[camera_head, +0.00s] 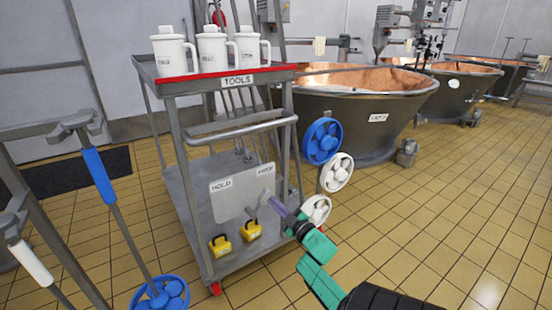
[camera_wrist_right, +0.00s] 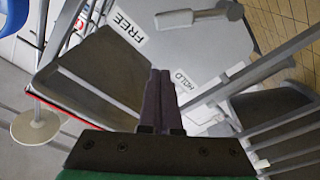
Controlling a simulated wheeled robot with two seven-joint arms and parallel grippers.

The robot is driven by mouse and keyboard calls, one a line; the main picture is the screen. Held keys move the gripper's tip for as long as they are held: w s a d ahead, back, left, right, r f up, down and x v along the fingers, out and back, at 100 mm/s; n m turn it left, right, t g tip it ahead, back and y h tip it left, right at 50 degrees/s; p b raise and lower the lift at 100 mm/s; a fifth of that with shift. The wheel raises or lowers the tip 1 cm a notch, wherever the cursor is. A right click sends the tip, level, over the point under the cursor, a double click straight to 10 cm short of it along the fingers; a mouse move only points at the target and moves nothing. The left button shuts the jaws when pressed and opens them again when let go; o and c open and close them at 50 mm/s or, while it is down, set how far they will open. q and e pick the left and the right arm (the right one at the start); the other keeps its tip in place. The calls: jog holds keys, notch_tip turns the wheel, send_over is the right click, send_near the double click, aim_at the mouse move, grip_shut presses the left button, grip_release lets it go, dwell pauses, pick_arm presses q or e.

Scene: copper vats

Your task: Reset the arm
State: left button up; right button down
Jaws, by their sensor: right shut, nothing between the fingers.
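My right arm, green with a black sleeve, comes in from the bottom right of the head view. My right gripper (camera_head: 272,202) has purple fingers that lie together with nothing between them. It is in front of the lower part of a grey tool cart (camera_head: 175,180). In the right wrist view the closed fingers (camera_wrist_right: 160,75) point at a grey panel (camera_wrist_right: 190,55) with FREE and HOLD labels. The same panel (camera_head: 235,198) shows in the head view, with a grey lever-like part (camera_head: 253,205) near the gripper. I cannot tell how far the fingers are from it. My left gripper is out of view.
The cart carries three white jugs (camera_head: 213,47) on its red-edged top. Two yellow tags or locks (camera_head: 236,240) sit low on it. A blue handwheel (camera_head: 322,141) and white ones (camera_head: 337,172) stand beside it. A copper vat (camera_head: 350,110) stands behind. Blue- and white-handled tools (camera_head: 98,177) stand left. Floor is clear right.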

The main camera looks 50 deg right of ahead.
jog(key=shift+s, duration=0.35)
dwell(0.3)
